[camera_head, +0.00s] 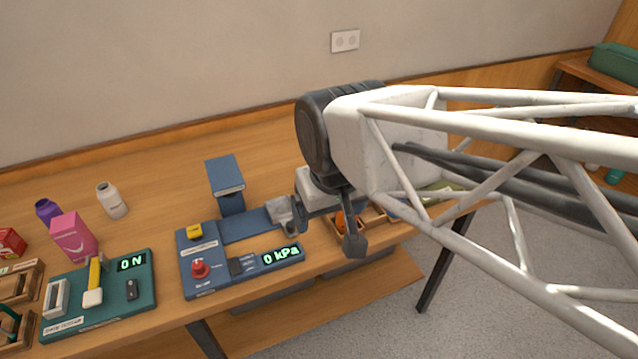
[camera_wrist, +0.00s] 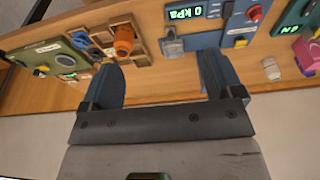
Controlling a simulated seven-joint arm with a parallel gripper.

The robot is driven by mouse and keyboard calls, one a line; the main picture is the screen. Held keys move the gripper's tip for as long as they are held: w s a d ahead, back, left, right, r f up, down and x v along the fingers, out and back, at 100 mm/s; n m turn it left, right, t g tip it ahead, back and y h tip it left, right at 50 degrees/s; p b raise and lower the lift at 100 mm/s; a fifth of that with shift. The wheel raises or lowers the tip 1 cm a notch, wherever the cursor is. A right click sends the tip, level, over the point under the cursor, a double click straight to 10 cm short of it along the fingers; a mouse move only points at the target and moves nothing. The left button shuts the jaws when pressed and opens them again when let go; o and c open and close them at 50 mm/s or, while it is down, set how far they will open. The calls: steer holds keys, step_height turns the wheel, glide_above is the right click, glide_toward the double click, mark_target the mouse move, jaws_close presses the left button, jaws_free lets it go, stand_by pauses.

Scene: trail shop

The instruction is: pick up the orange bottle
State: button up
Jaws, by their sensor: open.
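The orange bottle (camera_wrist: 124,41) stands in a compartment of a wooden tray (camera_wrist: 144,47) in the wrist view, beyond my left-hand finger. In the head view only part of the orange bottle (camera_head: 341,220) shows, behind a finger of my gripper. My gripper (camera_head: 323,232) is open and hangs over the table's right part, in front of the tray. In the wrist view my gripper (camera_wrist: 160,80) has two blue-grey fingers wide apart, with nothing between them. The bottle is outside the gap and appears untouched.
A blue pressure device (camera_head: 225,262) reading 0 kPa stands left of my gripper. Further left are a green force device (camera_head: 110,300), a pink box (camera_head: 72,237), a white bottle (camera_head: 112,200) and a purple bottle (camera_head: 46,211). The table behind them is clear.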

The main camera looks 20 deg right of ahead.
steer(key=w+d+f+m+t+h, duration=0.1)
steer(key=w+d+f+t, duration=0.3)
steer(key=f, duration=0.4)
steer(key=w+d+f+m+t+h, duration=0.1)
steer(key=w+d+f+t, duration=0.3)
steer(key=f, duration=0.5)
steer(key=shift+w+d+f+t, duration=0.15)
steer(key=shift+d+f+t, duration=0.15)
steer(key=shift+d+t, duration=1.25)
steer(key=shift+d, duration=0.15)
steer(key=shift+x, duration=1.3)
steer(key=shift+x, duration=2.6)
steer(key=shift+d+f, duration=0.1)
steer(key=shift+d, duration=0.05)
